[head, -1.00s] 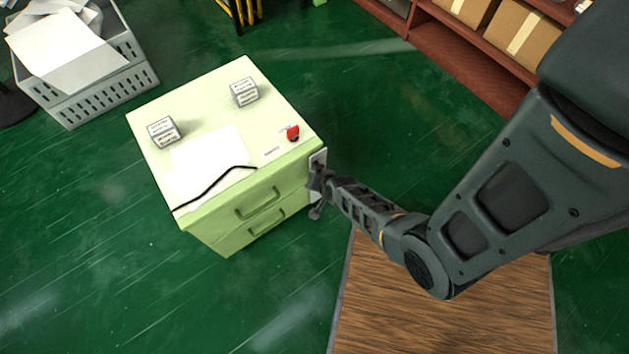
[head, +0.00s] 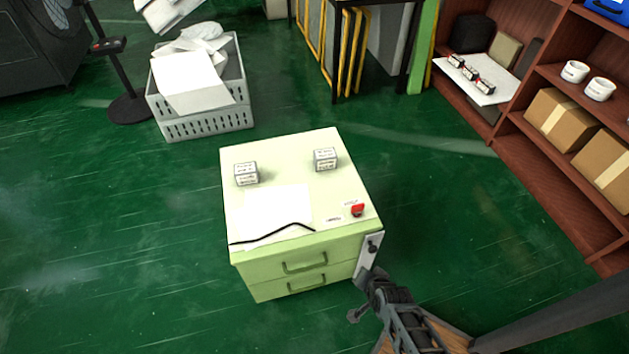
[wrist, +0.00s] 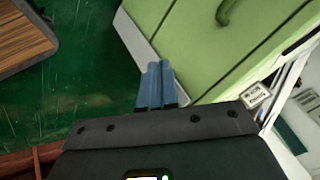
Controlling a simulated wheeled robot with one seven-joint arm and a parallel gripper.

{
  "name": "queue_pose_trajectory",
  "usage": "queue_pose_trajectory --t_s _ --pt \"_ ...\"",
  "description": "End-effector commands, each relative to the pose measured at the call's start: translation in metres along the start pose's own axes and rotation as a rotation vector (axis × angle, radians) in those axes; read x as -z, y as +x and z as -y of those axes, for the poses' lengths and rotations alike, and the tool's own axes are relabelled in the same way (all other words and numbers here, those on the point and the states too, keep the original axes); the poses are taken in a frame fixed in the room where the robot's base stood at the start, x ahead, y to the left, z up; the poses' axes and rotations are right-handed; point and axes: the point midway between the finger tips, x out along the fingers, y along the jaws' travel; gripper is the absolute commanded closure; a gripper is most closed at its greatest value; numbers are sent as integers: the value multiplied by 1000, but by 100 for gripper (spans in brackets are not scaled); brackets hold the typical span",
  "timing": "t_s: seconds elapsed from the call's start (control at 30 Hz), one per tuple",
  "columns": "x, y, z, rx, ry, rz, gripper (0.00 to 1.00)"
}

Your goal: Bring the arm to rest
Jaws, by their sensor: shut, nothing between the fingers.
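My gripper (head: 368,284) is at the front right corner of a pale green cabinet (head: 290,268), beside a white plate (head: 367,256) with a dark knob on the cabinet's side. In the wrist view its two blue-grey fingers (wrist: 155,84) are together and empty, pointing toward the cabinet's green drawer front (wrist: 215,45). I cannot tell whether the fingertips touch the plate. My arm runs from the bottom of the head view up to the gripper, and its upper part is out of the picture.
On the cabinet top are two small labelled boxes (head: 246,173) (head: 325,159), a white sheet (head: 278,206), a black cord (head: 275,233) and a red button (head: 357,209). A grey crate (head: 207,124) stands behind left, a red-brown shelf (head: 556,158) at right. Green floor is open at left.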

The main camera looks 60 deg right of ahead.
Motion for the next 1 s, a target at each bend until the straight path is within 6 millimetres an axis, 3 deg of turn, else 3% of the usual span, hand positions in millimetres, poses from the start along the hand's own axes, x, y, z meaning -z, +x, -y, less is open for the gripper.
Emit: queue_pose_trajectory --t_s 0.2,0.27,0.37,0.5,0.67,0.9,1.0 --pt "-6 -10 4 17 -26 -3 100" --pt "-12 -23 10 43 -63 -7 100" --pt "-25 -61 24 112 -164 -26 100" --pt "-36 -135 42 239 -357 -67 100" --pt "-30 -225 59 385 -582 -121 100" --pt "10 -363 94 626 -908 -227 100" --pt "28 -414 111 722 -1017 -271 100"
